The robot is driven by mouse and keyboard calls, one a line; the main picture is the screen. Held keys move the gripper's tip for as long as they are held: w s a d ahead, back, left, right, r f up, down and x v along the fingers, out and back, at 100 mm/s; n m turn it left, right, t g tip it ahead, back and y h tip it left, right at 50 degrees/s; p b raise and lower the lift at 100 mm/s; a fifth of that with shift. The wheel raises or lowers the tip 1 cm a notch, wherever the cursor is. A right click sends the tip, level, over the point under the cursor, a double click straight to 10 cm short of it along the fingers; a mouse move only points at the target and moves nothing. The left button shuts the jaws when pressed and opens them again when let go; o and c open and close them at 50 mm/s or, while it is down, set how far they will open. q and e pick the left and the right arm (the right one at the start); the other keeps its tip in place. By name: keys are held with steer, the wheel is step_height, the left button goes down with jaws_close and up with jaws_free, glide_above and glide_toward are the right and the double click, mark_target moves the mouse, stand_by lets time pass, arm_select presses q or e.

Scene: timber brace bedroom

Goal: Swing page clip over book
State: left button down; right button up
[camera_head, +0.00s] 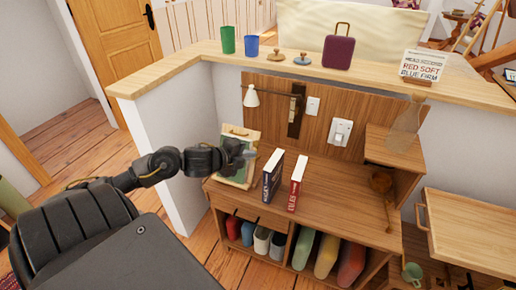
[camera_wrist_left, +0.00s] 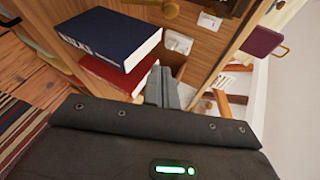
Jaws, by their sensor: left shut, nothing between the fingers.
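In the head view, a cream and green book or picture (camera_head: 229,171) leans on the desk at the left, partly hidden behind my left gripper (camera_head: 248,158). A small tan piece (camera_head: 239,131) at its top edge may be the page clip; it is too small to be sure. My left gripper is in front of the leaning item, its fingers shut and empty. The fingers also show in the left wrist view (camera_wrist_left: 163,86). I cannot tell whether they touch the item. My right gripper is not in view.
A dark blue book (camera_head: 272,176) and a red book (camera_head: 298,182) stand upright right of my left gripper. The desk (camera_head: 340,208) is clear right of the books.

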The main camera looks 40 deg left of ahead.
arm_select(q)
steer(key=x, duration=1)
steer(key=a+p, duration=0.1)
steer(key=a, duration=0.1)
steer(key=s+a, duration=0.1)
steer(key=a, duration=0.1)
steer(key=shift+r+p, duration=0.2)
steer(key=shift+p, duration=0.2)
